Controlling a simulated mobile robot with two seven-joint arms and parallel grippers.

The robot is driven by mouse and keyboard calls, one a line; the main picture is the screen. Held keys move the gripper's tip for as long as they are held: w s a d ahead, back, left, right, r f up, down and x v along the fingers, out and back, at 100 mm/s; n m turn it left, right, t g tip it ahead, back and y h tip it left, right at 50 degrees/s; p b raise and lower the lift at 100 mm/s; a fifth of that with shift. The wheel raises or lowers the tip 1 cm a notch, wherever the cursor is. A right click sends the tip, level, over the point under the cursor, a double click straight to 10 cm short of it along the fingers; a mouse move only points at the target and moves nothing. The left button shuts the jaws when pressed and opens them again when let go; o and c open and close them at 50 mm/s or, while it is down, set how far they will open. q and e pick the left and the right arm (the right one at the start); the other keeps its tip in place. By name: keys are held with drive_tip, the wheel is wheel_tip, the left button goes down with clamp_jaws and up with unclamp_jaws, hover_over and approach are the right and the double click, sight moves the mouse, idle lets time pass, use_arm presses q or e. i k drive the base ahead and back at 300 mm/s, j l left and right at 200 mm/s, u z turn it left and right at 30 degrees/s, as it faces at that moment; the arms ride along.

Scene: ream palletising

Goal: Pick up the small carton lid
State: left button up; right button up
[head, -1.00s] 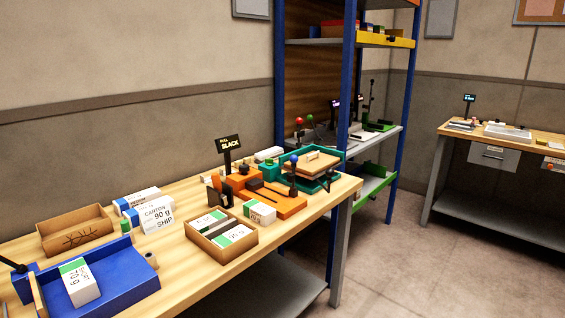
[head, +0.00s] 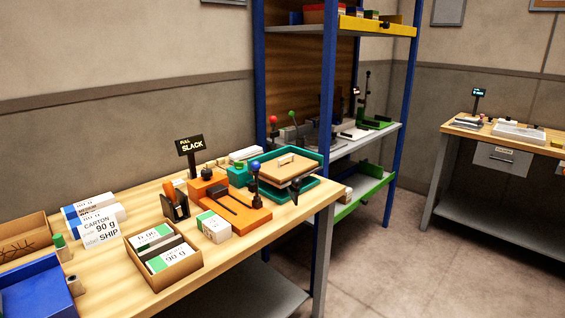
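An open brown carton (head: 136,246) stands on the wooden table, holding white-and-green reams (head: 166,257). A shallow brown cardboard tray (head: 22,246) with dark markings is cut off by the left edge; it may be the small carton lid, but I cannot tell for sure. A flat tan board with a small handle (head: 287,168) lies in a teal tray (head: 312,181) towards the table's right end. Neither of my grippers is in the head view.
An orange device (head: 228,208) with a blue-knobbed lever, a white-and-green ream (head: 214,227) and a blue tray (head: 38,290) occupy the table. Blue-posted shelving (head: 327,120) stands behind its right end.

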sight(280, 171)
drive_tip(key=i+l, duration=0.15)
drive_tip(key=l, duration=0.2)
drive_tip(key=i+l+u, duration=0.15)
drive_tip(key=l, duration=0.15)
drive_tip(key=i+l, duration=0.1)
drive_tip(key=l, duration=0.25)
drive_tip(key=i+l, duration=0.15)
drive_tip(key=l, duration=0.2)
drive_tip(key=i+l, duration=0.1)
drive_tip(key=l, duration=0.25)
drive_tip(key=i+l+u, duration=0.1)
drive_tip(key=l, duration=0.25)
drive_tip(key=i+l, duration=0.15)
drive_tip(key=l, duration=0.2)
drive_tip(key=i+l, duration=0.1)
drive_tip(key=l, duration=0.25)
drive_tip(key=i+l, duration=0.15)
drive_tip(key=l, duration=0.2)
drive_tip(key=u, duration=0.05)
